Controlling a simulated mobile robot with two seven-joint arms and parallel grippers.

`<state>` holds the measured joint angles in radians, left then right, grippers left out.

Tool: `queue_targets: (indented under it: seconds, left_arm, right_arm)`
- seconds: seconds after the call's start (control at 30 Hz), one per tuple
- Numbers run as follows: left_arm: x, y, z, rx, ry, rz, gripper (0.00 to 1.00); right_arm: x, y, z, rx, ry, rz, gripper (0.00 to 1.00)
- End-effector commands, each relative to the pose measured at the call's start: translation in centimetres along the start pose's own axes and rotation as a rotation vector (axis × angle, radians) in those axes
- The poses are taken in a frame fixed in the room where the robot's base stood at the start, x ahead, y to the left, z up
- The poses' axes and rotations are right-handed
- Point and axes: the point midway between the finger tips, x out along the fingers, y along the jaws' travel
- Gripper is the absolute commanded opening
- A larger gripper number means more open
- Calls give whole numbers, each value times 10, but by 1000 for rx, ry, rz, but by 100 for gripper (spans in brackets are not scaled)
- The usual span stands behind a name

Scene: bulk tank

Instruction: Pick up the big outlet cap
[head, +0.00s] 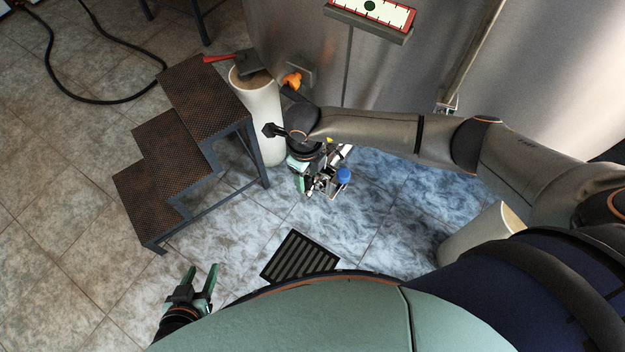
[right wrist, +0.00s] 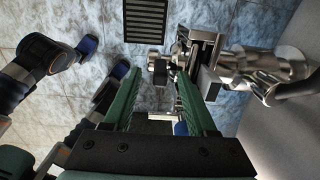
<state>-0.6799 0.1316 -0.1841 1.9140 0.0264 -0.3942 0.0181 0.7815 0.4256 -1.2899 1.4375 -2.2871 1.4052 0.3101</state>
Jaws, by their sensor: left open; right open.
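The steel outlet fittings (right wrist: 235,68) of the tank are right of my right gripper's fingers in the right wrist view. A small steel and dark piece (right wrist: 158,68) shows between its fingertips. I cannot tell for sure whether it is the big outlet cap. A blue round part (head: 343,175) sits by the fittings in the head view. My right gripper (right wrist: 158,82) is open, its green fingers pointing toward the fittings; no grip on anything shows. In the head view the arm and wrist partly hide this area. My left gripper (head: 202,273) is open and empty over the floor at lower left.
A rusty-topped step stool (head: 173,135) stands left of the outlet. A pale cylindrical bin (head: 262,105) is beside it, with a dark red-handled tool (head: 235,61) on top. A dark floor grate (head: 300,257) lies below. The steel tank (head: 300,35) fills the back.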

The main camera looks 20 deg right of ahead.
Motion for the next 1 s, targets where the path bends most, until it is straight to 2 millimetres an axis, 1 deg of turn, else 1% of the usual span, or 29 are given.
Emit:
queue_targets:
  seconds: [0.03, 0.07, 0.5, 0.57, 1.0]
  left_arm:
    - [0, 0, 0, 0, 0, 0, 50]
    - [0, 0, 0, 0, 0, 0, 50]
    - [0, 0, 0, 0, 1, 0, 50]
    - [0, 0, 0, 0, 1, 0, 50]
    - [0, 0, 0, 0, 1, 0, 50]
  right_arm:
    - [0, 0, 0, 0, 0, 0, 57]
    - [0, 0, 0, 0, 0, 0, 55]
    - [-1, 0, 0, 1, 0, 0, 6]
    - [-1, 0, 0, 1, 0, 0, 0]
    - [-1, 0, 0, 1, 1, 0, 0]
